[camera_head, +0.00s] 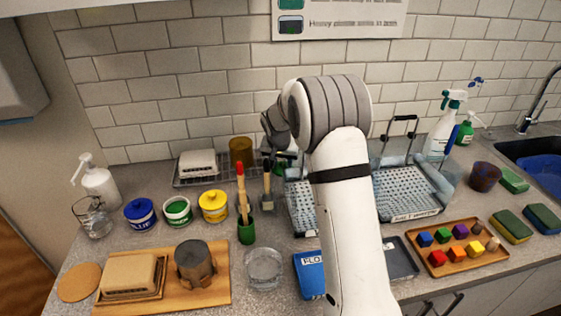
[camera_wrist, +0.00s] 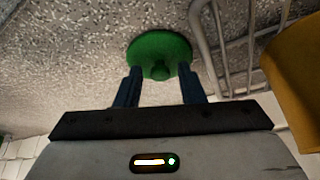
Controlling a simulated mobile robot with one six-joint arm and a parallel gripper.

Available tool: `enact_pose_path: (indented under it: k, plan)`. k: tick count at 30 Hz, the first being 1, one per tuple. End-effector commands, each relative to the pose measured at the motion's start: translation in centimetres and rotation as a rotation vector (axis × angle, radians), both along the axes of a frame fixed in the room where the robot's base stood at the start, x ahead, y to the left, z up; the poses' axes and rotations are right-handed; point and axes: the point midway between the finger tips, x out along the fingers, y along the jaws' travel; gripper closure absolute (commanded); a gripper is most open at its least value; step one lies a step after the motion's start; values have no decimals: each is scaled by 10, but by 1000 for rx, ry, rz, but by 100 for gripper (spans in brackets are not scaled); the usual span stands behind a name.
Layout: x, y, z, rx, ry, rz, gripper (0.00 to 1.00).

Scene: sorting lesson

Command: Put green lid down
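The green lid (camera_wrist: 160,48) is round with a small knob facing the camera. In the wrist view it appears to lie on the speckled counter, beside a wire rack. My gripper (camera_wrist: 161,75) points at it. Its two dark fingers stand apart on either side of the knob, with a gap visible on both sides, so it looks open. The fingertips overlap the lid's near edge; I cannot tell whether they touch it. In the head view my arm hides most of the gripper. Only a bit of green (camera_head: 285,156) shows there, at the back of the counter. The green-labelled jar (camera_head: 177,211) stands between the blue and yellow jars.
The wire rack (camera_wrist: 211,48) and an amber cup (camera_wrist: 296,80) are close beside the gripper. Dish racks (camera_head: 410,194) are to the right, and the tiled wall is close behind.

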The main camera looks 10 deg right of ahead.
Motion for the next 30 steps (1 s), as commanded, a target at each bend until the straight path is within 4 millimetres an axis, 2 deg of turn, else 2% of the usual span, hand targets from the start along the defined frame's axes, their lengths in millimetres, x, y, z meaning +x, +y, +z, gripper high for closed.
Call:
enact_pose_path:
  k: [8,12,14,24,30]
  plan:
    - [0,1,1,0,0,1,60]
    - [-1,2,8,0,-2,1,60]
    - [-4,3,16,0,-3,2,60]
    - [-30,14,83,0,-4,3,60]
    - [-40,18,107,0,-1,2,60]
